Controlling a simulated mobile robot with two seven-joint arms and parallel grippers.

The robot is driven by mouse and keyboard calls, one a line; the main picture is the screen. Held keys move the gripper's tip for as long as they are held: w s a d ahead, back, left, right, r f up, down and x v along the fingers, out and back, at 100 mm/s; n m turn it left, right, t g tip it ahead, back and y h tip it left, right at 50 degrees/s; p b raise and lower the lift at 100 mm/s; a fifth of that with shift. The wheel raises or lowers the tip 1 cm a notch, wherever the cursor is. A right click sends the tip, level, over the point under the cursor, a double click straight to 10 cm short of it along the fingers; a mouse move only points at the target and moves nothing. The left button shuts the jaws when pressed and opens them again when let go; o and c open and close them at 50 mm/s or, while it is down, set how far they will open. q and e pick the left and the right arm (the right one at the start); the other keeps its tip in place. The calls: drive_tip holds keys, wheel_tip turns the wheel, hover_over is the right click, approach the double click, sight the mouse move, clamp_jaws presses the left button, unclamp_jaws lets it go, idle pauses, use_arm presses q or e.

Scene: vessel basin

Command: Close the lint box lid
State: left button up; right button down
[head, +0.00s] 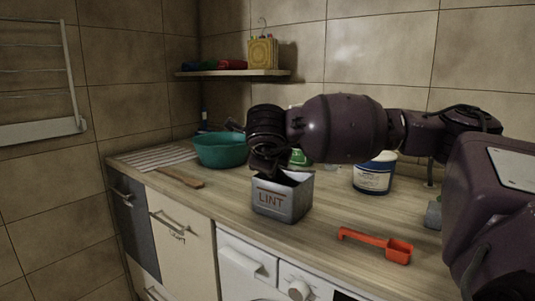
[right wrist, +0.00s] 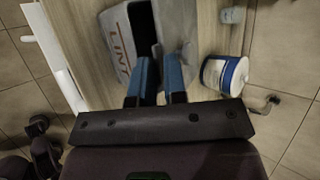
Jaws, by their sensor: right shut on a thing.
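The grey metal lint box (head: 281,201), marked LINT, stands on the wooden counter near its front edge. In the right wrist view the box (right wrist: 117,42) shows a dark gap beside its grey lid (right wrist: 178,22), so the lid stands open. My right gripper (head: 268,168) is over the left part of the box's top, with its arm reaching in from the right. In the right wrist view its two blue fingers (right wrist: 160,68) are at the lid's near edge and shut on it. The exact grip is partly hidden by the fingers. My left gripper is not in view.
A teal basin (head: 221,150) and a wooden utensil (head: 180,177) lie left of the box. A white and blue tub (head: 374,174) stands behind right. An orange scoop (head: 385,243) lies on the right. A shelf (head: 235,73) hangs above.

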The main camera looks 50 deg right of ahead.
sight(269, 184)
drive_tip(key=shift+s+a+f+b, duration=0.1)
drive_tip(key=shift+a+f+b, duration=0.15)
drive_tip(key=shift+f, duration=0.8)
drive_tip(key=shift+a+f+b, duration=0.2)
drive_tip(key=shift+f, duration=0.85)
drive_tip(key=c, duration=1.3)
unclamp_jaws()
drive_tip(key=shift+s+a+r, duration=0.2)
drive_tip(key=shift+a+r, duration=0.1)
drive_tip(key=shift+r, duration=0.1)
drive_tip(key=v, duration=0.9)
drive_tip(key=shift+s+a+r, duration=0.15)
drive_tip(key=shift+a+r, duration=0.05)
drive_tip(key=shift+a, duration=0.05)
